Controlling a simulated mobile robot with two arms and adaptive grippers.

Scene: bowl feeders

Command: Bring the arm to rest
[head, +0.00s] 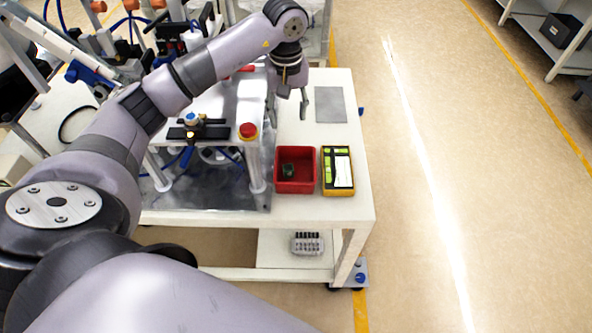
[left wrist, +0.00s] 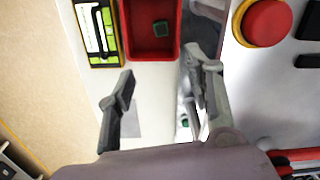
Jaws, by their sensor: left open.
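My left arm reaches in from the left over the white table (head: 355,205) in the head view. My left gripper (head: 290,112) points down above the table, behind the red bin, with its fingers apart and nothing between them. In the left wrist view the open fingers (left wrist: 160,95) show with bare white table and part of a grey plate beyond them. My right gripper is in neither view.
A red bin (head: 295,186) holding a small dark green part (head: 288,170) stands beside a yellow-black device (head: 338,180). A red emergency button (head: 248,130) and machine hardware stand left of the gripper. A grey plate (head: 330,104) lies right. Open floor is further right.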

